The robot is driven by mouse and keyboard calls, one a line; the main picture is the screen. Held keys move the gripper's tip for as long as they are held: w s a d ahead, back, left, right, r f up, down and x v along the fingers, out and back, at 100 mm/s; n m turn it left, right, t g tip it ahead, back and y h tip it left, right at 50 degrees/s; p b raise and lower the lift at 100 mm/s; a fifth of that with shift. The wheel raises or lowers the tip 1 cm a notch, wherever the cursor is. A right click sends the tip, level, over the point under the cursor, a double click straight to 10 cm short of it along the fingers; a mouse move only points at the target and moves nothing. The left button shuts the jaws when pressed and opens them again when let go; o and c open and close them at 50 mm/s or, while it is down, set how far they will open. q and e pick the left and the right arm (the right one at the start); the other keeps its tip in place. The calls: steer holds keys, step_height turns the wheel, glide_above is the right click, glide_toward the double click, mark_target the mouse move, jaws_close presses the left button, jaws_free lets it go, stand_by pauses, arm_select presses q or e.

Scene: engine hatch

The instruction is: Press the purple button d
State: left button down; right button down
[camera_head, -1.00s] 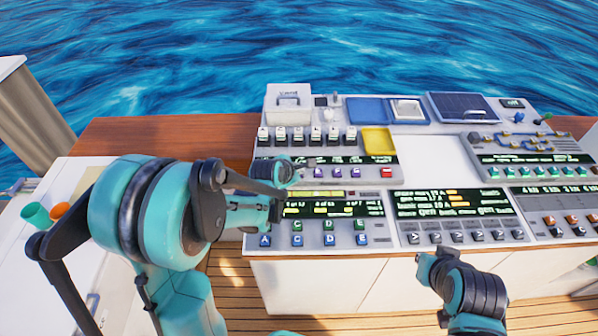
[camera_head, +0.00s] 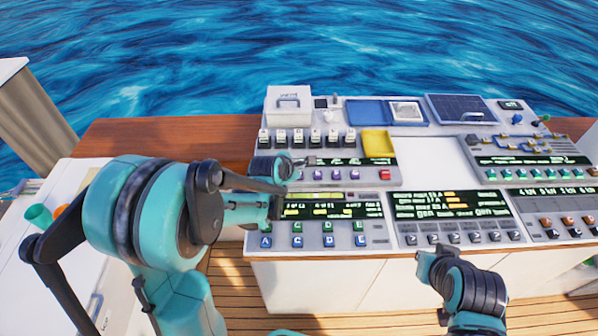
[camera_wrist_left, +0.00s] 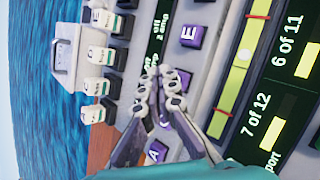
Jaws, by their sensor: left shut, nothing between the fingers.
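A row of purple buttons sits on the upper left panel of the console; in the head view one (camera_head: 337,175) shows clear of my arm. In the left wrist view the purple button E (camera_wrist_left: 189,35) and the purple button A (camera_wrist_left: 155,152) show at either side of my fingers. The purple buttons between them are mostly hidden behind the fingers, so I cannot read a D. My left gripper (camera_head: 308,161) is shut and empty over this row; in the left wrist view its fingertips (camera_wrist_left: 165,88) are together. I cannot tell whether they touch a button. My right gripper (camera_head: 428,262) is low in front of the console, its fingers unclear.
White switches (camera_head: 299,138) stand behind the purple row, and a red button (camera_head: 384,175) ends it at the right. A yellow tray (camera_head: 378,142) lies behind that. Blue and green buttons (camera_head: 297,241) lie on the lower panel. Orange and green cups (camera_head: 39,214) stand at the left.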

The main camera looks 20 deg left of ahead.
arm_select(q)
steer(key=shift+r+p, duration=1.95)
steer(key=shift+r, duration=0.55)
step_height(320, 180, up, 7)
steer(key=p, duration=0.5)
